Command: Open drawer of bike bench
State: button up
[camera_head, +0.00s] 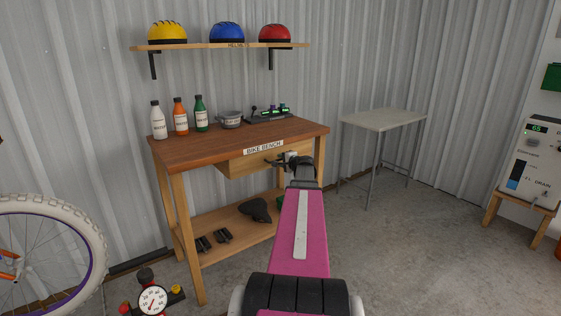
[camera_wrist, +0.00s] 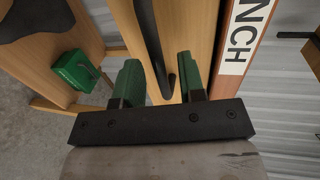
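The bike bench (camera_head: 205,141) stands against the wall, with a "BIKE BENCH" label on its front edge. Its wooden drawer (camera_head: 243,166) sits under the top; no gap into its inside shows. My gripper (camera_head: 289,160) is at the right part of the drawer front, near the dark handle (camera_head: 271,161). In the wrist view the drawer front (camera_wrist: 202,42) and black bar handle (camera_wrist: 150,38) show close up. My gripper (camera_wrist: 161,80) is open there, its green fingers apart on either side of the handle's line. Whether they touch the handle I cannot tell.
Bottles, a pot (camera_head: 231,120) and a device stand on the bench top. A saddle (camera_head: 255,209) and pedals lie on the lower shelf. A bike wheel (camera_head: 45,245) and a gauge (camera_head: 152,300) are at lower left. Floor to the right is clear before a small table (camera_head: 383,120).

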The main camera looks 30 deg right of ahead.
jog(key=shift+x, duration=0.75)
grip_shut()
